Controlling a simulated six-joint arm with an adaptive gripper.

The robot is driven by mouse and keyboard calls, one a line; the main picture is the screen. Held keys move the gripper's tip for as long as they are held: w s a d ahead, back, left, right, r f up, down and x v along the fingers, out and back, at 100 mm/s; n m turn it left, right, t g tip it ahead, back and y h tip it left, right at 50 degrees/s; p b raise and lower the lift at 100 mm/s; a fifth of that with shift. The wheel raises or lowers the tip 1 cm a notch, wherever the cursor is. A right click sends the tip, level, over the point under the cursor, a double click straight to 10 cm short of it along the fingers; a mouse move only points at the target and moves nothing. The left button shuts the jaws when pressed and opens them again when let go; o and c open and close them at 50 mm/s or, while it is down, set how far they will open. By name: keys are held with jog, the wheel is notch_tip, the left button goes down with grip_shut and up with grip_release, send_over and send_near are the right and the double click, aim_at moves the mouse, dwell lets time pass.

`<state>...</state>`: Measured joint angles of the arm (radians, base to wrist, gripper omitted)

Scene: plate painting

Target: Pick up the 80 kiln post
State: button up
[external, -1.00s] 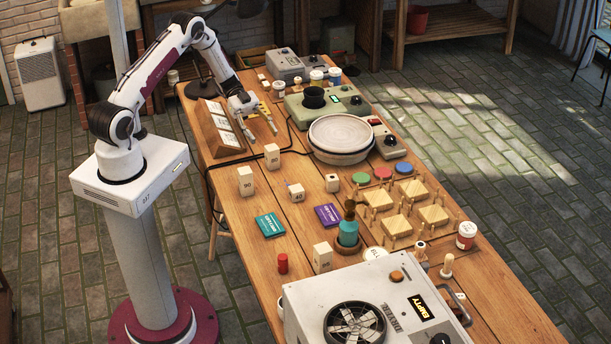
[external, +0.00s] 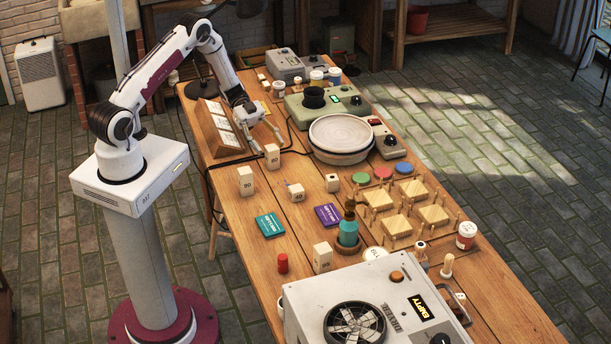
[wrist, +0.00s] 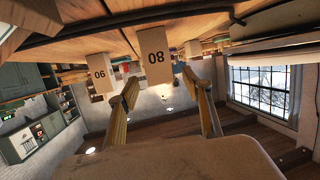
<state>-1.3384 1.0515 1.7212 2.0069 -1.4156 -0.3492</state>
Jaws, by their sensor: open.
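The 80 kiln post (external: 272,157) is a pale upright block on the table just in front of my gripper (external: 265,141). In the wrist view, where the scene appears upside down, the 80 post (wrist: 156,48) shows its number and stands centred between the fingers and beyond their tips. My gripper (wrist: 164,92) is open there, with nothing between its fingers. The 90 post (external: 246,181) stands to the left and nearer the front in the external view. It also shows left of the 80 post in the wrist view (wrist: 99,73).
A tilted card rack (external: 221,128) is left of my gripper. A round white wheel (external: 340,133) stands to its right. A dark cable runs across the table near the posts.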

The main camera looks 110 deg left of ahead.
jog(key=shift+w+d+f, duration=0.25)
jog(key=shift+w+d, duration=0.1)
jog(key=shift+w, duration=0.2)
grip_shut()
